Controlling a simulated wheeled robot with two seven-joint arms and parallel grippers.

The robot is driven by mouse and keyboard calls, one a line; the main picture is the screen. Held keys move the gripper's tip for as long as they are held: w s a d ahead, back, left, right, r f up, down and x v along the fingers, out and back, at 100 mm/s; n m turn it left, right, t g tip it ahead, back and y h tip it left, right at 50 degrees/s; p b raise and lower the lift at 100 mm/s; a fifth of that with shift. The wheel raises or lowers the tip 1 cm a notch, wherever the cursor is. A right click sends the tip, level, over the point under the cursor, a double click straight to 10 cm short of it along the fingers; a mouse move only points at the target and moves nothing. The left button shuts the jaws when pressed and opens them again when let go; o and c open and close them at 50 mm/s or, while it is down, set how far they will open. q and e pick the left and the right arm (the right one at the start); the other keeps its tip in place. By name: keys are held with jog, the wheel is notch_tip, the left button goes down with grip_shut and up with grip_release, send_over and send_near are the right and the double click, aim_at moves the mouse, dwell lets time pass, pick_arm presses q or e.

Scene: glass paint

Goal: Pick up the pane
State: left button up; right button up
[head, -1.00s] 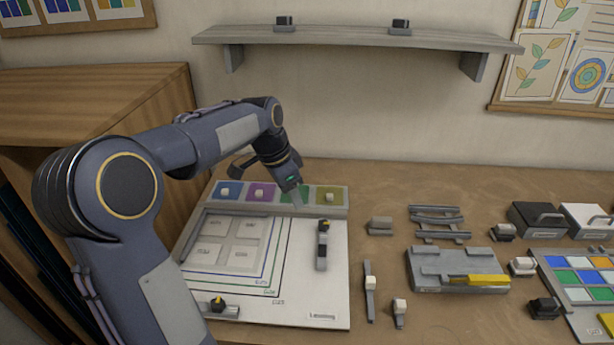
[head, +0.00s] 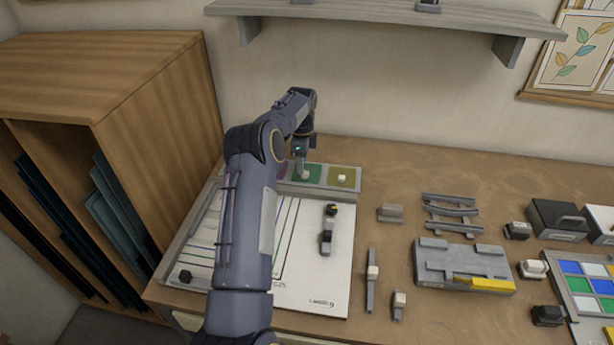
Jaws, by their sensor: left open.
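A row of coloured panes with pale knobs lies in a grey tray (head: 352,187) along the back of the white board (head: 338,285). The green pane (head: 314,169) and the olive pane (head: 347,172) show best. A sliver of the purple pane (head: 283,172) shows beside my arm; the blue pane is hidden behind it. My left gripper (head: 303,168) is open and points down at the green pane, around or just above its knob; I cannot tell whether it touches. My right gripper is not in view.
A black-and-grey tool (head: 328,232) lies on the board. To the right stand a grey fixture with a yellow bar (head: 462,265), dark rails (head: 450,215), small blocks and a coloured glass grid (head: 590,285). A wooden rack (head: 115,110) stands left; a shelf (head: 400,17) hangs above.

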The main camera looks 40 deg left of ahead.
pick_arm(q)
jog(key=f+b, duration=0.2)
jog(key=f, duration=0.1)
jog(key=f+b, duration=0.1)
jog(key=shift+w+d+f, duration=0.1)
jog(key=shift+d+f, duration=0.05)
jog(key=shift+d, duration=0.1)
grip_shut()
